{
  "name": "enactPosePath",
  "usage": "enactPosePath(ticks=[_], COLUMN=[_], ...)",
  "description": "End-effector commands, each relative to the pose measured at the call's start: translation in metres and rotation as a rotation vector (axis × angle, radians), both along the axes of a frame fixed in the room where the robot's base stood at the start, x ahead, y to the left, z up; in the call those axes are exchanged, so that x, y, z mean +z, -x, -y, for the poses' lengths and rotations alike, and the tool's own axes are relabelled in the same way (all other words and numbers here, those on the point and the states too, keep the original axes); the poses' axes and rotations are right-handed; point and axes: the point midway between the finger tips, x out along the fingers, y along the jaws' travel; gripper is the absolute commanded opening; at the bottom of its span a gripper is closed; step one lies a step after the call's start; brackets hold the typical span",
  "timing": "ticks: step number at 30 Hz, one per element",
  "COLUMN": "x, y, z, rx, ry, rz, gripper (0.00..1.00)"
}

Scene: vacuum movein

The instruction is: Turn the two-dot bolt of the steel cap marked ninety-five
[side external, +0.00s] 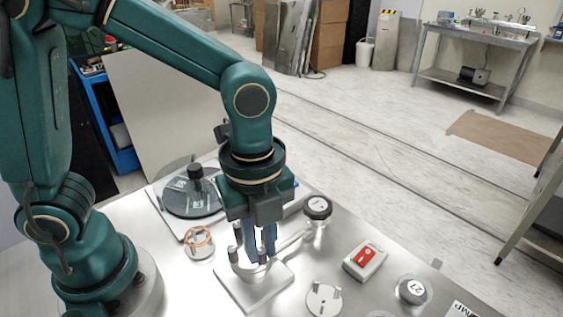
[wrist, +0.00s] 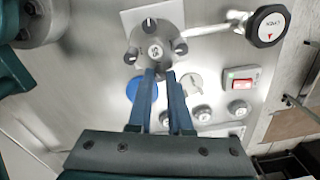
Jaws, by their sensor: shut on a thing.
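The steel cap (wrist: 143,40) sits on a light square plate, with a small round number label (wrist: 155,52) that I cannot read surely. Dark-topped bolts stand around its rim: one at the far side (wrist: 149,24), one at the right (wrist: 180,47), one at the left (wrist: 130,57). Dots on them are too small to tell. My gripper (wrist: 161,74) is shut at the cap's near edge on a bolt that its fingers hide. In the side view my gripper (side external: 262,255) points down over the cap (side external: 247,270), its fingers covering part of it.
A black handwheel (side external: 318,207) on a pipe stands right of the cap. A red switch box (side external: 365,260), a small steel flange (side external: 323,298) and a cap marked 21 (side external: 411,290) lie to the right. An orange ring part (side external: 200,237) and a glass disc (side external: 180,203) lie left.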

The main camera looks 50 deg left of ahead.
Motion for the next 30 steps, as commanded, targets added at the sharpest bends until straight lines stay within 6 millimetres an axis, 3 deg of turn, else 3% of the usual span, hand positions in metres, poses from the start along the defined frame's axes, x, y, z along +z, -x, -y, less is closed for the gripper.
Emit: enactPosePath(ticks=[30], x=[0.0009], y=[-0.0002], z=[0.0010], rx=[0.929], ry=[0.022], rz=[0.018], gripper=[0.00])
